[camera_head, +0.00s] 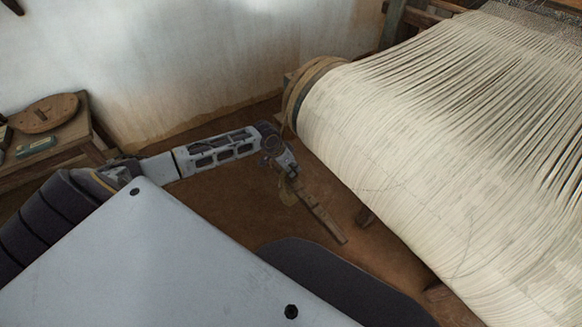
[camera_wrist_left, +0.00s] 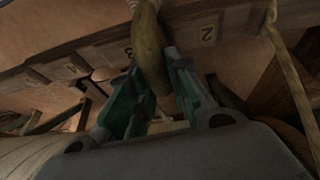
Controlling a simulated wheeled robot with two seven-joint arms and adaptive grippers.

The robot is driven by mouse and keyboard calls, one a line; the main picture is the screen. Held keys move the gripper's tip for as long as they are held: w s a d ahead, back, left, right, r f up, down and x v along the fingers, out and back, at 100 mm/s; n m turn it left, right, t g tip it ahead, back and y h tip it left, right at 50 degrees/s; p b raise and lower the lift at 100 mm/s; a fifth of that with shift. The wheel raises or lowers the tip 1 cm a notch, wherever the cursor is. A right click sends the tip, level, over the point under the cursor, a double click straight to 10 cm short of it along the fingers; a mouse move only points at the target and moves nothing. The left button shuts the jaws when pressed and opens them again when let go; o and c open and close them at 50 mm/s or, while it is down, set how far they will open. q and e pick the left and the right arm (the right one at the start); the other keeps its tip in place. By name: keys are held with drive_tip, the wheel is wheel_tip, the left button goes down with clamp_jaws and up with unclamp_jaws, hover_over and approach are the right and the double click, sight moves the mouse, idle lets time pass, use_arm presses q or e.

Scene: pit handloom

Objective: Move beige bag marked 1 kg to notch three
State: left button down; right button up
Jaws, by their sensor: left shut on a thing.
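My left gripper (camera_wrist_left: 152,88) is shut on a beige-brown bag (camera_wrist_left: 150,48), which sits between its green fingers. The bag's tied neck is at the top edge of the left wrist view, and its 1 kg mark does not show. Behind the bag runs a wooden bar (camera_wrist_left: 240,20) with numbered pale labels. My right gripper is out of view.
The cloth beam with pale warp threads (camera_head: 420,130) fills the right side. A rope (camera_wrist_left: 288,75) hangs right of the gripper in the left wrist view. A wooden table (camera_head: 62,140) with a round disc (camera_head: 42,113) stands at the left. Open floor (camera_head: 225,205) lies between.

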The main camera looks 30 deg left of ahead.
use_arm(q)
drive_tip(key=shift+f+p, duration=0.35)
drive_tip(key=shift+f, duration=0.15)
idle(1.3)
drive_tip(key=c, duration=1.3)
unclamp_jaws()
drive_tip(key=shift+o, duration=0.2)
drive_tip(key=shift+s+f, duration=0.15)
drive_tip(key=shift+a+r, duration=0.15)
drive_tip(key=shift+r, duration=0.4)
drive_tip(key=shift+v, duration=5.55)
